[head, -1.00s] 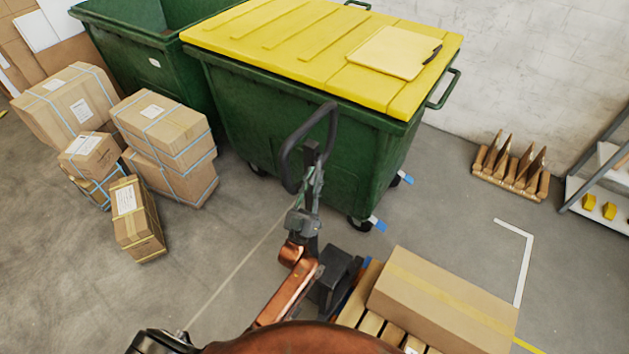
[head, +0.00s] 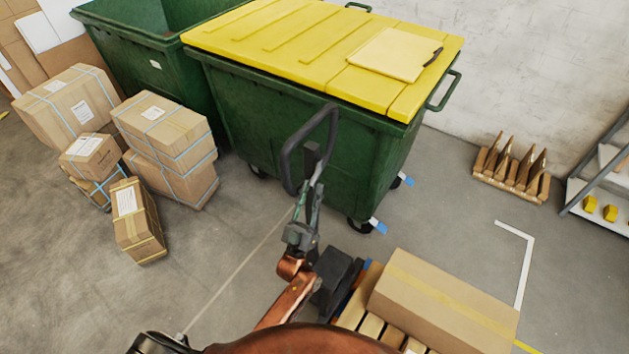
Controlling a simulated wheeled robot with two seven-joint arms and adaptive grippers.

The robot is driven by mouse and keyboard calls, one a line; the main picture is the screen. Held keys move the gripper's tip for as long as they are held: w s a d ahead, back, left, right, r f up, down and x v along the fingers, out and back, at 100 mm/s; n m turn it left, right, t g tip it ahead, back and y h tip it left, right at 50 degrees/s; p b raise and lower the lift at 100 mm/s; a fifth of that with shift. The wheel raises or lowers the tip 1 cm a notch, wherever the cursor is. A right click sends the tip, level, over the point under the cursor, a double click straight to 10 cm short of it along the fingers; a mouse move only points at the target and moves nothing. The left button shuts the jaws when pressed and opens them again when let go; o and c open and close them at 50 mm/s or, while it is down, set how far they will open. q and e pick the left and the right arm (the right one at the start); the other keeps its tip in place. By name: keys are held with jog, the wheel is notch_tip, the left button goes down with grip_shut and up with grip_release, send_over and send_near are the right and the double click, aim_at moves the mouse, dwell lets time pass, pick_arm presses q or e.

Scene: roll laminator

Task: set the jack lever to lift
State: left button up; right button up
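The pallet jack's dark looped handle (head: 288,160) stands upright in front of the green bin. A small dark block shows inside the loop (head: 312,158); I cannot make out the jack lever as a separate part or tell its setting. My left gripper (head: 314,194) is at the lower part of the handle, just below this block. Its fingers overlap the handle in the picture, so I cannot tell whether they touch it or are closed. The jack's dark body (head: 336,280) is right of my copper forearm, partly hidden. My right gripper is not in view.
A green bin with a yellow lid (head: 290,40) stands close behind the handle. A pallet (head: 370,326) with a long carton (head: 440,305) lies at lower right. Strapped boxes (head: 165,135) are stacked at left. The floor between boxes and jack is clear.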

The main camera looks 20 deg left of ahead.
pick_arm(q)
jog(key=v, duration=0.8)
jog(key=shift+s+f, duration=0.1)
notch_tip(320, 180, down, 32)
jog(key=s+m+g+h, duration=0.2)
jog(key=m+g, duration=0.1)
jog(key=g, duration=0.7)
jog(key=s+a+f+g, duration=0.2)
jog(key=s+f+g, duration=0.1)
jog(key=s+f, duration=0.55)
jog(key=s+a+f+g, duration=0.2)
jog(key=s+f+g, duration=0.25)
jog(key=f, duration=0.65)
jog(key=s+a+f+g, duration=0.2)
jog(key=s+f, duration=0.3)
jog(key=s, duration=0.6)
jog(key=s+a+f+g+y, duration=0.1)
jog(key=s+f+g, duration=0.3)
jog(key=s, duration=0.8)
jog(key=s+a+f+g+y, duration=0.1)
jog(key=s+a+f+g, duration=0.2)
jog(key=s, duration=0.9)
notch_tip(320, 180, down, 3)
jog(key=shift+s+a+f, duration=0.15)
jog(key=shift+a, duration=0.25)
